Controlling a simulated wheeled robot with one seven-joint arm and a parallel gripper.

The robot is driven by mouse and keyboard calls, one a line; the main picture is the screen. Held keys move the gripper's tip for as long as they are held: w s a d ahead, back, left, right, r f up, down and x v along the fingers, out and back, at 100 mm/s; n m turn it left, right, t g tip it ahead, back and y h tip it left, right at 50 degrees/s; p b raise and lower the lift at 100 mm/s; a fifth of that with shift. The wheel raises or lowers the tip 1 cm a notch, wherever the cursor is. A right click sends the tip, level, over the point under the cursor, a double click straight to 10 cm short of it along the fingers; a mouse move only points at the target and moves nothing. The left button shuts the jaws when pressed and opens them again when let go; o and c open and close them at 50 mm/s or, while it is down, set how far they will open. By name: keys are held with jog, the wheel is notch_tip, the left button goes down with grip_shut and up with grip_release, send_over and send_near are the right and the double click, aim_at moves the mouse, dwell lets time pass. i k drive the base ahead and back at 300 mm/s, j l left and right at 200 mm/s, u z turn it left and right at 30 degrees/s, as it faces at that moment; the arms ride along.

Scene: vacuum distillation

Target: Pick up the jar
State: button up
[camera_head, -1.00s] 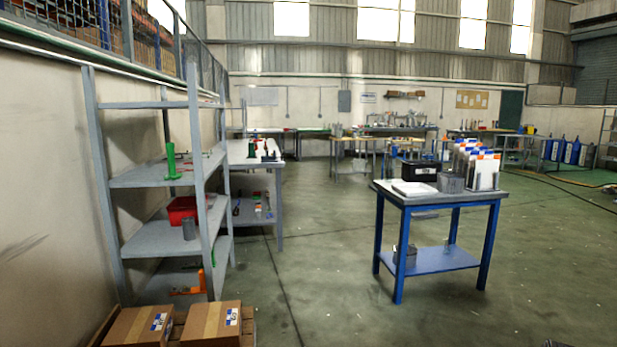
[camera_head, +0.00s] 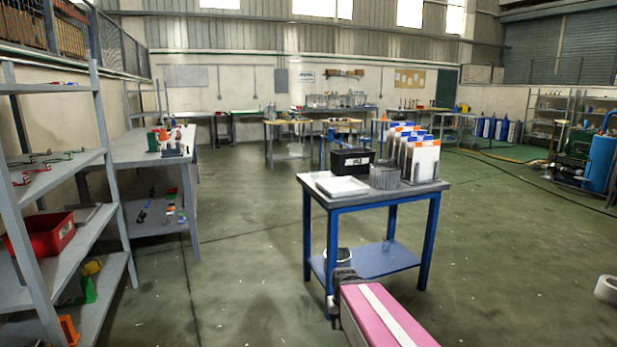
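A small clear vessel (camera_head: 386,244) stands upright on the blue lower shelf of the near table (camera_head: 372,264); it is too small to tell for sure that it is the jar. A grey ribbed round container (camera_head: 384,176) stands on the tabletop, between a black bin and a rack. A pink and white part, which looks like my arm, rises from the bottom edge in front of the table. Its dark end overlaps the table's lower left. I cannot make out gripper fingers there or anything held.
The tabletop also bears a black bin (camera_head: 352,161), a white tray (camera_head: 342,187) and white, blue and orange packs (camera_head: 424,160). A grey round container (camera_head: 341,258) is on the lower shelf. Shelving with a red bin (camera_head: 52,244) lines the left.

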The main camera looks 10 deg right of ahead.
aim_at(314, 165)
jog(key=i+z, duration=0.2)
jog(key=i, duration=0.25)
jog(key=i+j+z, duration=0.15)
jog(key=z, duration=0.25)
jog(key=i+j+z, duration=0.1)
jog(key=j+z, duration=0.15)
jog(key=z, duration=0.15)
jog(key=i+j+z, duration=0.1)
jog(key=j+z, duration=0.15)
jog(key=z, duration=0.15)
